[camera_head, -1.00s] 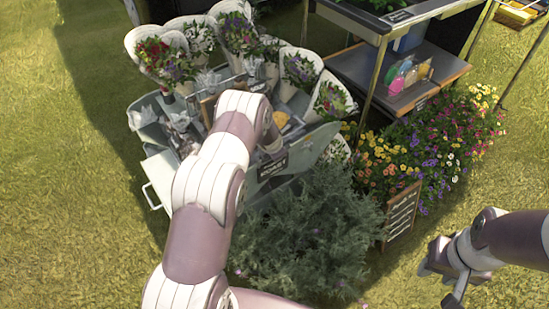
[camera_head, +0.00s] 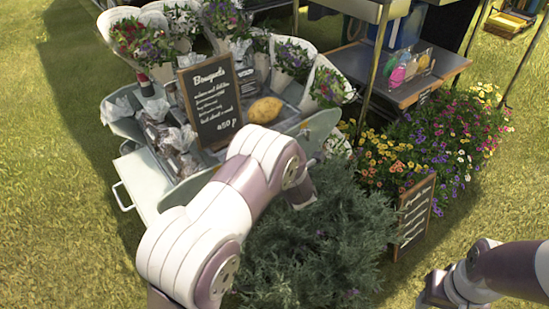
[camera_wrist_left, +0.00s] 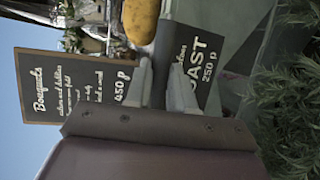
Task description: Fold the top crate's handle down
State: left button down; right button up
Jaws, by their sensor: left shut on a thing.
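My left arm reaches to the front edge of the grey-green flower cart (camera_head: 185,190) in the head view, where its gripper is largely hidden by the arm. My right gripper (camera_head: 432,290) is at the bottom right, partly cut off. Small yellow crates (camera_head: 507,23) stand far off at the top right. I cannot make out the top crate's handle.
A "Bouquets" board (camera_head: 211,100) and a yellow item (camera_head: 265,109) stand on the cart among wrapped bouquets. A grey-green bush (camera_head: 315,245) is just below the left wrist. A flower bed (camera_head: 440,150) and small sign (camera_head: 413,217) are to the right. Grass at left is clear.

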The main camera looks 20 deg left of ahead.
pick_arm(q)
jog(key=t+y+b, duration=0.1)
jog(key=b, duration=0.1)
jog(key=f+m+t+y+b, duration=0.1)
jog(key=b, duration=0.1)
jog(key=f+t+b, duration=0.1)
jog(key=b, duration=0.1)
jog(key=shift+s+d+f+m+y, duration=0.1)
jog(key=shift+d+f+m+y, duration=0.15)
jog(key=shift+m+y, duration=0.15)
jog(key=c, duration=1)
grip_release()
jog(key=shift+o, duration=0.2)
